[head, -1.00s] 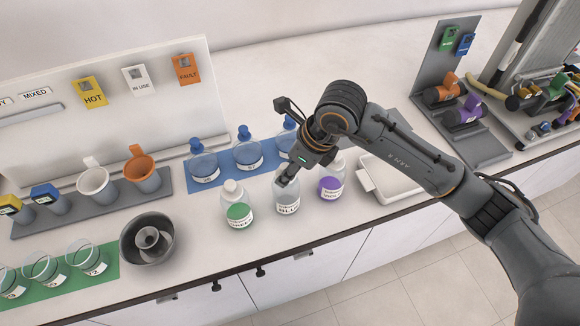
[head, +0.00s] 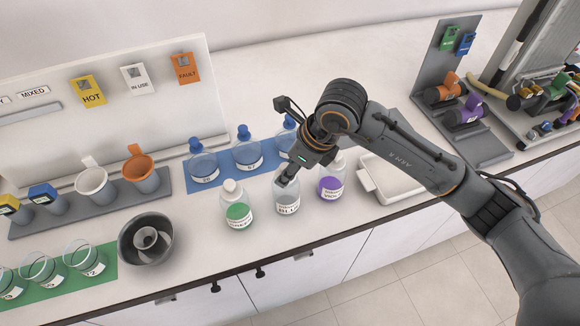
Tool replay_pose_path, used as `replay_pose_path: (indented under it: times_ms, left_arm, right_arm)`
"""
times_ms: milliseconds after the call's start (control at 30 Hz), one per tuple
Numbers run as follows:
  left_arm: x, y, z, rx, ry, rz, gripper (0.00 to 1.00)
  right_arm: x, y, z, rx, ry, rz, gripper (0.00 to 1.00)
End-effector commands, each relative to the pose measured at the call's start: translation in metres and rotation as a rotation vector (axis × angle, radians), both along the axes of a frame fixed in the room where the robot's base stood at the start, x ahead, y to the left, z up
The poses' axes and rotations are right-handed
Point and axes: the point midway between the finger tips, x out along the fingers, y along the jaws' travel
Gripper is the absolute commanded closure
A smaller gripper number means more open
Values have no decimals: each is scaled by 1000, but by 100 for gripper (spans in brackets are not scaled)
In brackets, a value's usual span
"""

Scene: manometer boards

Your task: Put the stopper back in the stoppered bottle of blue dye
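A clear bottle (head: 288,199) stands on the bench with a white label that seems to read BLUE. It is upright, between a bottle with a green patch (head: 238,212) and one with a purple patch (head: 331,188). My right gripper (head: 287,177) points down at this bottle's mouth, with its fingertips at the neck. The fingers hide the mouth, so I cannot make out a stopper there or whether they are closed on one. My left gripper is not in view.
Several blue stoppered flasks (head: 248,155) stand on a blue mat behind the bottles. A dark round bowl (head: 146,240) is at the left, and a white tray (head: 394,186) is at the right under my forearm. The bench's front edge runs close before the bottles.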

Motion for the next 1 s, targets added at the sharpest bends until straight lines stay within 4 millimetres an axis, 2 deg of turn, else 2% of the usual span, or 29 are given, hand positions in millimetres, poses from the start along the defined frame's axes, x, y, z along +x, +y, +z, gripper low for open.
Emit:
replay_pose_path:
  times_ms: [1000]
  left_arm:
    - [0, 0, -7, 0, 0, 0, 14]
  right_arm:
    - [0, 0, -3, 0, 0, 1, 71]
